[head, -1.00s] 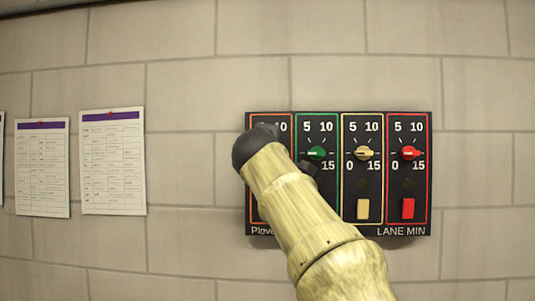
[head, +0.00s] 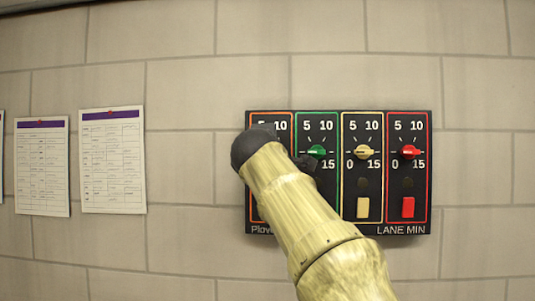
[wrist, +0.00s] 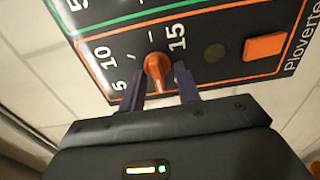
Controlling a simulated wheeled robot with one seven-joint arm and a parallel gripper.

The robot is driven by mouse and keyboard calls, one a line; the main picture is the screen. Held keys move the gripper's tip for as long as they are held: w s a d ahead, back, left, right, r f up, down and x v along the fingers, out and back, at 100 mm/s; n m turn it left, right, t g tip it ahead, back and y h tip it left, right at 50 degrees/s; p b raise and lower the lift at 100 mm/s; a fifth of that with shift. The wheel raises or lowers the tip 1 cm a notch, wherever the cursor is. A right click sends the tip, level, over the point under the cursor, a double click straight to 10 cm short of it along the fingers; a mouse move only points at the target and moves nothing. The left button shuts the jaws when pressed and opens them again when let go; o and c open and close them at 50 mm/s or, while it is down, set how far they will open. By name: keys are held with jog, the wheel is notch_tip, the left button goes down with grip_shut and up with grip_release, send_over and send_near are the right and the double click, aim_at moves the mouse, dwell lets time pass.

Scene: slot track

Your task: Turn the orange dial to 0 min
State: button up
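The orange dial (wrist: 158,72) shows in the wrist view on the orange-bordered lane of the dark panel (wrist: 215,75). My gripper (wrist: 159,80) is open, with one finger on either side of the dial. I cannot tell whether either finger touches it. The 0 of this lane is not visible, apparently behind the right finger. In the head view my arm hides the orange dial, and only part of its lane's 5 and 10 shows on the panel (head: 377,188).
To the right are lanes with a green dial (head: 316,152), a yellow dial (head: 364,152) and a red dial (head: 409,152). An orange button (wrist: 264,46) sits in the orange lane. Paper sheets (head: 112,165) hang on the wall at left.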

jog(key=s+b, duration=0.8)
jog(key=s, duration=0.9)
jog(key=shift+s+a, duration=0.2)
jog(key=shift+a, duration=0.15)
